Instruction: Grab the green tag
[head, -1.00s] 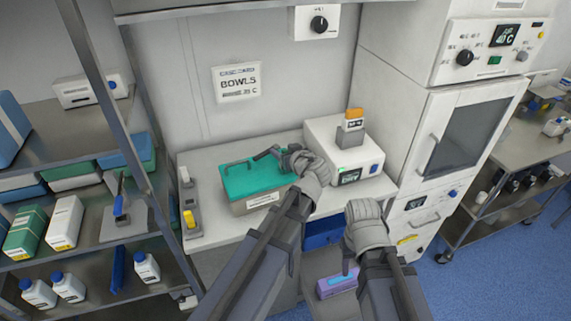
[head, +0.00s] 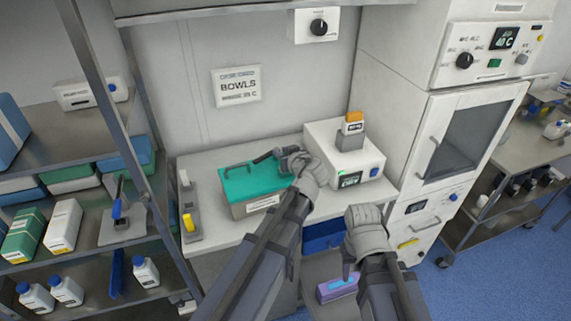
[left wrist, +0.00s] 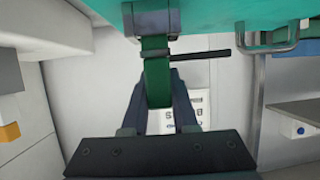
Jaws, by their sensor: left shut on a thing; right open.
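The green tag (left wrist: 157,78) is a flat strap in the left wrist view, running from a dark latch (left wrist: 152,18) on the edge of a teal lid. My left gripper (left wrist: 158,88) is shut on it, one finger on each side. In the head view my left gripper (head: 273,155) is at the right end of the teal-lidded box (head: 262,203), and the tag is hidden there. My right gripper (head: 347,272) is open, low in front of the bench, above a purple box (head: 338,289).
The box rests on a white bench (head: 215,230). A white device (head: 365,185) with a grey and orange holder stands close on its right, and a grey stand with a yellow part (head: 188,222) on its left. A metal shelf (head: 85,215) is at the left, a tall white cabinet at the right.

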